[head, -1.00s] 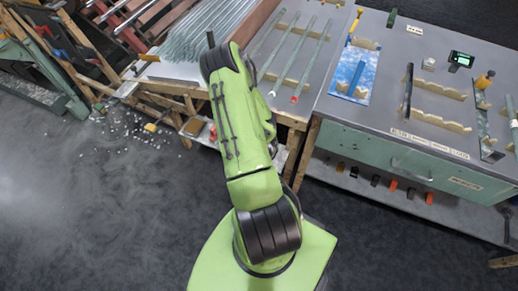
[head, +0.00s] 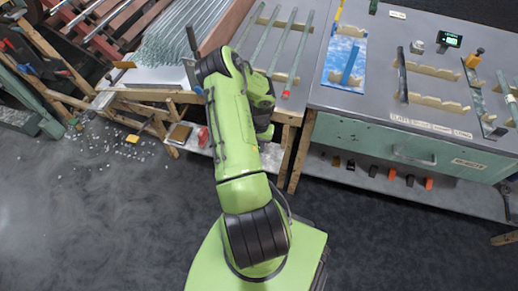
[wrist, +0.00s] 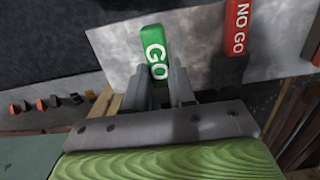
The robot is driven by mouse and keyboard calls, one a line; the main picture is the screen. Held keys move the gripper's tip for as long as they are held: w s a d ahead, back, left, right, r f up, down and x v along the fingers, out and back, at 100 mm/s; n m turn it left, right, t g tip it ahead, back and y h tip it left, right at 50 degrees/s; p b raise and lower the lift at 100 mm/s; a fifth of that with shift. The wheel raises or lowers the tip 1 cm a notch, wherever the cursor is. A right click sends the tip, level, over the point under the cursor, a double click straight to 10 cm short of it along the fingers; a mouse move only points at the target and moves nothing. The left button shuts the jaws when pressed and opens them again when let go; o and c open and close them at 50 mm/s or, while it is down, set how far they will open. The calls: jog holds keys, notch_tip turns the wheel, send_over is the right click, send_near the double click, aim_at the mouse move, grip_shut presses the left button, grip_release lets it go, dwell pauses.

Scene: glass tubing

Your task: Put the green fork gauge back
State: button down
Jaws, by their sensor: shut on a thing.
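The green fork gauge (wrist: 155,52), marked GO, is between the two fingers of my gripper (wrist: 161,88) in the wrist view. My gripper is shut on it. The gauge shows over a pale grey shelf surface (wrist: 195,45); I cannot tell whether it touches it. A red gauge marked NO GO (wrist: 238,27) lies on that surface to the right, apart from my gripper. In the head view my green arm hides the gripper's fingers and the green gauge.
A bench (head: 300,90) with glass tubes stands behind my arm, with a lower shelf (head: 245,157) under it. A grey workbench (head: 385,100) with wooden holders stands to the right. Glass shards (head: 110,135) lie on the floor at left. The floor in front is clear.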

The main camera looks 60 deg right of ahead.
aim_at(259, 145)
jog(key=f, duration=0.1)
jog(key=d+f+b, duration=0.1)
jog(key=f, duration=0.1)
jog(key=shift+w+f, duration=0.1)
jog(key=shift+f, duration=0.2)
jog(key=shift+r, duration=0.1)
jog(key=c, duration=0.9)
grip_release()
jog(key=shift+c, duration=0.2)
notch_tip(259, 145, up, 12)
jog(key=p, duration=0.3)
jog(key=w+a+r+n+t, duration=0.1)
jog(key=w+a+r+n, duration=0.1)
jog(key=w+a+r, duration=0.4)
jog(key=w+a+r+n+t, duration=0.1)
jog(key=w+a+r+n, duration=0.1)
jog(key=w+r, duration=0.45)
jog(key=a+r+n+t, duration=0.1)
jog(key=a+r+n, duration=0.2)
jog(key=a+r, duration=0.8)
jog(key=s+a+r+n+t, duration=0.1)
jog(key=s+a+r+n, duration=0.25)
jog(key=a+r, duration=0.5)
jog(key=s+a+n+t, duration=0.1)
jog(key=s+a+n, duration=0.4)
jog(key=s+a, duration=0.3)
jog(key=shift+s+a+r+n+t+h, duration=0.15)
jog(key=shift+s+a+n+t+h, duration=0.2)
jog(key=shift+s, duration=0.35)
